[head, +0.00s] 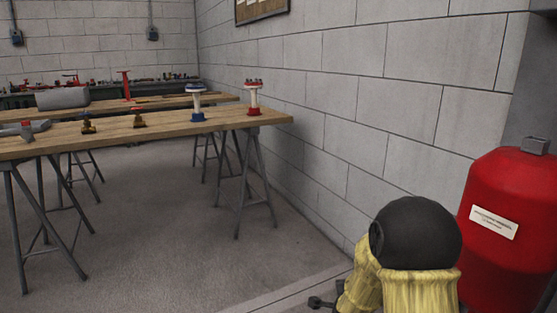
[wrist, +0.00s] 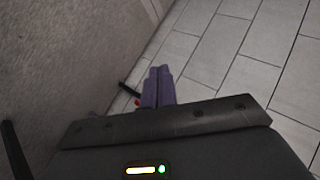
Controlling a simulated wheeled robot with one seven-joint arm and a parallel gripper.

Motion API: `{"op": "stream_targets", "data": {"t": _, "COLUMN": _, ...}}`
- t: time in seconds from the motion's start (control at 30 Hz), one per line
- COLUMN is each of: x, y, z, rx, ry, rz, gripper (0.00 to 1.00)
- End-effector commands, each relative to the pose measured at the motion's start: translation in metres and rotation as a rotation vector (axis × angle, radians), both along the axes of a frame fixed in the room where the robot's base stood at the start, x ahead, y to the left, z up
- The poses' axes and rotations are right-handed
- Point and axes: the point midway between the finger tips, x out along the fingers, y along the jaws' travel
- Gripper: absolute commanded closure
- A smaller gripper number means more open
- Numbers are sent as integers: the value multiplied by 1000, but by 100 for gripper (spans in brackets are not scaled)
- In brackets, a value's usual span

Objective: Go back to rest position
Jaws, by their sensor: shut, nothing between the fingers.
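My gripper (wrist: 159,72) shows in the wrist view as two purple fingers side by side, shut with nothing between them. It points toward a pale block surface, and I see no object touching the fingertips. A thin black rod (wrist: 127,89) and a small red bit (wrist: 137,102) show just left of the fingers, partly hidden behind them. My gripper does not show in the head view.
In the head view, a wooden trestle table (head: 160,127) with valves and fittings stands at left. A red tank (head: 510,232) is at right, beside a rounded black top (head: 418,232) over yellow ribbed parts. A block wall (head: 320,120) runs behind. Floor between is clear.

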Motion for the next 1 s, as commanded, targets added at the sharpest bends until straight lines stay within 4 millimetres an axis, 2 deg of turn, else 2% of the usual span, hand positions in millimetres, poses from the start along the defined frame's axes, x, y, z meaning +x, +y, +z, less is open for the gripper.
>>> {"op": "stream_targets", "data": {"t": 0.03, "x": -12, "y": 7, "z": 24, "rx": -47, "ry": 59, "rz": 89, "gripper": 100}}
{"op": "stream_targets", "data": {"t": 0.17, "x": -49, "y": 24, "z": 53, "rx": -184, "ry": 224, "rz": 344, "gripper": 100}}
{"op": "stream_targets", "data": {"t": 0.3, "x": -97, "y": 36, "z": 83, "rx": -331, "ry": 387, "rz": 630, "gripper": 100}}
{"op": "stream_targets", "data": {"t": 0.5, "x": -163, "y": 41, "z": 114, "rx": -499, "ry": 565, "rz": 981, "gripper": 100}}
{"op": "stream_targets", "data": {"t": 0.73, "x": -226, "y": 37, "z": 144, "rx": -628, "ry": 711, "rz": 1298, "gripper": 100}}
{"op": "stream_targets", "data": {"t": 0.77, "x": -231, "y": 37, "z": 148, "rx": -636, "ry": 724, "rz": 1325, "gripper": 100}}
{"op": "stream_targets", "data": {"t": 1.0, "x": -227, "y": 38, "z": 187, "rx": -630, "ry": 719, "rz": 1313, "gripper": 100}}
